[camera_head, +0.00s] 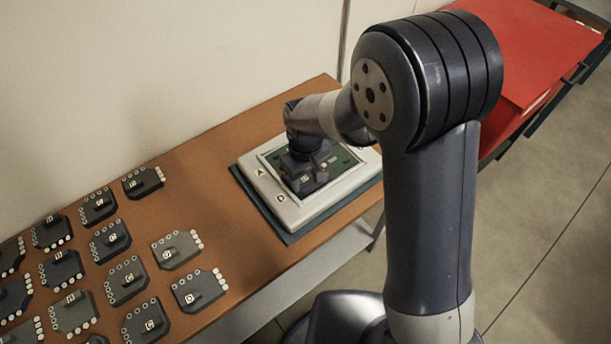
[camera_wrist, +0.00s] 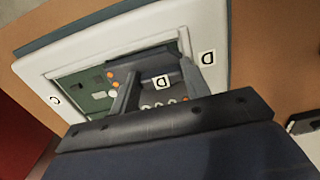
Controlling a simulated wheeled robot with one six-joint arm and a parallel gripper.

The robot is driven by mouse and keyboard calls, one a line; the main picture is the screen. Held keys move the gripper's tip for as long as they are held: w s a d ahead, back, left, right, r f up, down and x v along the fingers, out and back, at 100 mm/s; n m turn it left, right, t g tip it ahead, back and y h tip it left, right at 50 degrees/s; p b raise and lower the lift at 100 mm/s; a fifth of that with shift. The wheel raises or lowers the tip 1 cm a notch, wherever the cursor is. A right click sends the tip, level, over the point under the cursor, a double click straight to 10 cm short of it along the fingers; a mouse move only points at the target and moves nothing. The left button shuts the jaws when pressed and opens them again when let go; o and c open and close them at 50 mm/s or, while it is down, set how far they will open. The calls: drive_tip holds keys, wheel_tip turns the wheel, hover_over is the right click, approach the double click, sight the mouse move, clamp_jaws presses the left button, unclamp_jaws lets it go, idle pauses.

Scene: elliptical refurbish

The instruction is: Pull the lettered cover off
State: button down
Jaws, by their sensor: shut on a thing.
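A white case (camera_head: 262,188) with a green board (camera_head: 343,160) in its opening sits on a dark mat at the right of the brown table. Letters mark its rim; A and D show in the head view. A dark cover with a small letter label (camera_head: 305,179) lies over part of the board. In the wrist view the cover's label (camera_wrist: 162,82) reads like D, beside the rim's D. My gripper (camera_wrist: 160,88) points down and is shut on the dark cover. It also shows in the head view (camera_head: 304,172). I cannot tell whether the cover is seated or raised.
Several dark lettered plates (camera_head: 125,281) with round light spots lie in rows on the left of the table (camera_head: 215,215). Bare table separates them from the case. A wall stands behind. A red-topped surface (camera_head: 530,50) is at the upper right.

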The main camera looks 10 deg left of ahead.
wheel_tip(320, 180, up, 16)
drive_tip(key=p, duration=0.8)
drive_tip(key=shift+r, duration=0.2)
idle(0.6)
